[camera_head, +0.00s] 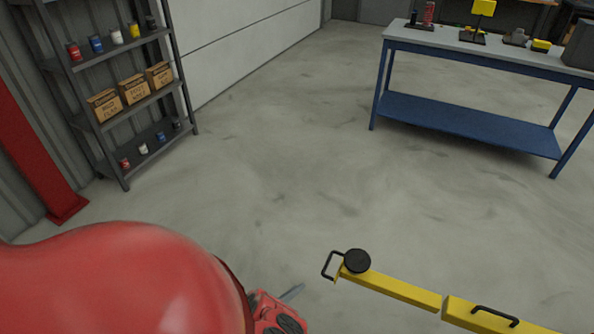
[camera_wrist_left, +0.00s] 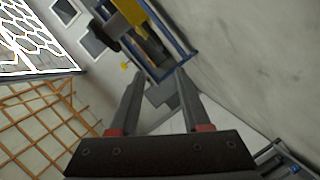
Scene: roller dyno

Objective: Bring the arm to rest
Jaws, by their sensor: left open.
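A yellow arm (camera_head: 400,290) with a round black pad (camera_head: 357,261) and black handles extends from the lower right of the head view, above the grey floor. My left gripper (camera_head: 293,292) shows at the bottom centre as a grey finger beyond my red arm. It appears left of the yellow arm's end and apart from it. In the left wrist view my left gripper (camera_wrist_left: 157,74) is open, with nothing between its two fingers. The rest of this gripper is hidden behind my arm in the head view. My right gripper is not in view.
A shelf rack (camera_head: 134,101) with cans and boxes stands at the left, beside a red post (camera_head: 32,150). A blue workbench (camera_head: 470,128) with tools stands at the back right. The floor between them is clear. The left wrist view shows an orange lattice (camera_wrist_left: 45,118).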

